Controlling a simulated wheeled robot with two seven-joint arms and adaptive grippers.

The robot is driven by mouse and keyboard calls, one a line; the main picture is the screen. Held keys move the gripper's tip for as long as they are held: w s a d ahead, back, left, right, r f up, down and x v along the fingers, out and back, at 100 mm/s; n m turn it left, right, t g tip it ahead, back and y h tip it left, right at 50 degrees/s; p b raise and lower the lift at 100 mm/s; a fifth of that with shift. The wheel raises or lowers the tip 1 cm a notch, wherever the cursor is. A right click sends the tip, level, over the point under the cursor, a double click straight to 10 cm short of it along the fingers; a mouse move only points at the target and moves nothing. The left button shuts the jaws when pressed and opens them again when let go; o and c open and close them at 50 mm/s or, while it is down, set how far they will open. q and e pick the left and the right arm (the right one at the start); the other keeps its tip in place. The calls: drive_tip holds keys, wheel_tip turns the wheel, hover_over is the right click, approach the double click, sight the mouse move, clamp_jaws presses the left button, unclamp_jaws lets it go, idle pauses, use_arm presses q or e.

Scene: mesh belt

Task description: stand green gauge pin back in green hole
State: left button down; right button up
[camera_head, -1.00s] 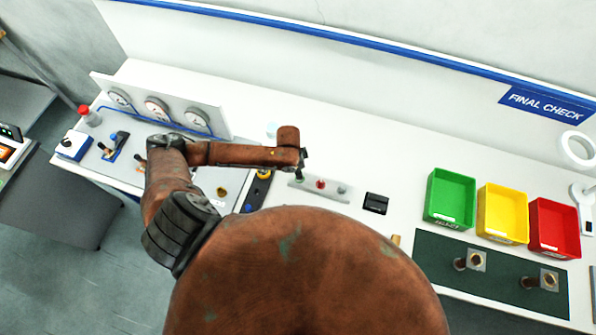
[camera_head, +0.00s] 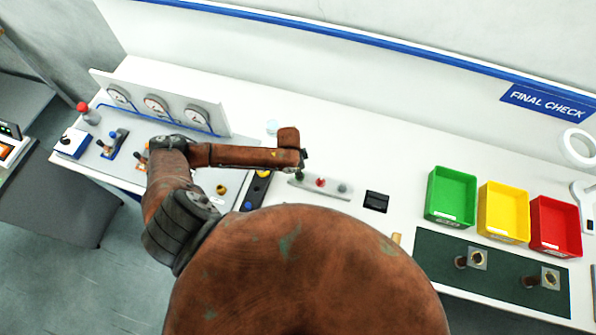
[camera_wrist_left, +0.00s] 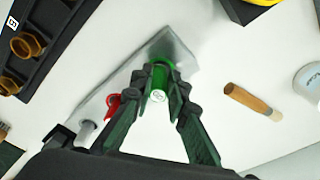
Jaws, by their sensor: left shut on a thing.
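The grey gauge block (camera_head: 330,188) lies on the white bench in the head view, with a red pin (camera_head: 320,183) at its middle and a grey pin at its right end. My left gripper (camera_head: 302,168) is over its left, green end. In the left wrist view my left gripper (camera_wrist_left: 160,82) is shut on the green gauge pin (camera_wrist_left: 158,94), whose pale end faces the camera. The pin is over the green end of the block (camera_wrist_left: 178,46); its lower end and the green hole are hidden. The red pin (camera_wrist_left: 113,103) stands beside the fingers. My right gripper is out of view.
A small black box (camera_head: 376,202) sits right of the block. Green (camera_head: 451,196), yellow (camera_head: 503,212) and red bins stand further right. A wood-handled tool (camera_wrist_left: 252,101) lies near the gripper, and a black rack (camera_wrist_left: 45,45) with brown rings is at upper left.

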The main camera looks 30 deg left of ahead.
use_arm(q)
drive_tip(key=shift+f, duration=0.6)
drive_tip(key=c, duration=1.8)
unclamp_jaws()
wheel_tip(320, 180, up, 12)
drive_tip(key=s, duration=0.1)
drive_tip(key=shift+a, duration=0.45)
drive_tip(key=shift+s, duration=0.1)
